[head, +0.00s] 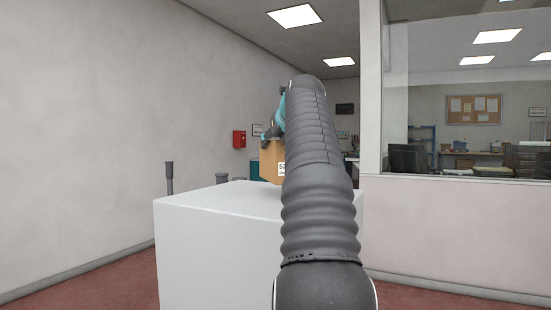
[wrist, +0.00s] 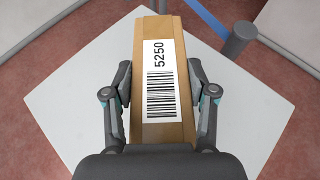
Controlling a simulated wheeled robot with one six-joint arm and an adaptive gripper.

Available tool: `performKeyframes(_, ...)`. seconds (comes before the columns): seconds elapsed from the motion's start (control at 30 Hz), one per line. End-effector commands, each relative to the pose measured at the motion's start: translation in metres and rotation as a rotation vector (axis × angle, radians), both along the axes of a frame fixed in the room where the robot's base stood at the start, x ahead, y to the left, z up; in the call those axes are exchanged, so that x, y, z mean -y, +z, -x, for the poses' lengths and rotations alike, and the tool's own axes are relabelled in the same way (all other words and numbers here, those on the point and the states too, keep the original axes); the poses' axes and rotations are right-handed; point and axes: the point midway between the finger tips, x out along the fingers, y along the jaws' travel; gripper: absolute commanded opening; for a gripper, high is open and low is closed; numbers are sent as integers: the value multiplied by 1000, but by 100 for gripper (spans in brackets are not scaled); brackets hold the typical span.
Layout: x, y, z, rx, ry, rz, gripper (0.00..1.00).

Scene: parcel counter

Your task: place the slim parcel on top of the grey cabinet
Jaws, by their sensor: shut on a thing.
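The slim parcel (wrist: 176,50) is a narrow brown box with a white barcode label reading 5250. My gripper (wrist: 160,105) is shut on it, one finger on each long side. In the head view the parcel (head: 269,161) shows left of my arm, over the far part of a pale grey, box-shaped cabinet (head: 215,245). My arm hides much of the parcel and the cabinet's right side. The cabinet top (wrist: 65,105) lies under the parcel in the wrist view. I cannot tell whether the parcel touches it.
A grey post (wrist: 237,40) with a blue belt (wrist: 205,18) stands beyond the cabinet's edge; posts also show in the head view (head: 169,178). A wall runs along the left, and a windowed partition (head: 460,225) stands at the right. The visible cabinet top is bare around the parcel.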

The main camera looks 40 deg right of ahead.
Motion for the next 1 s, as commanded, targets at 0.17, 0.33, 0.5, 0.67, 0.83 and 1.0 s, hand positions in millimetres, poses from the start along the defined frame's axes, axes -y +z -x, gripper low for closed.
performKeyframes(0.17,0,-4,-2,2,-2,2,0)
performKeyframes(0.33,0,-15,-1,1,-1,1,0)
performKeyframes(0.5,0,-30,-1,1,-2,2,0)
performKeyframes(0.67,0,-39,-1,3,-2,1,0)
performKeyframes(0.83,0,-40,-1,3,-2,2,0)
performKeyframes(1.0,1,-41,-1,2,-2,2,0)
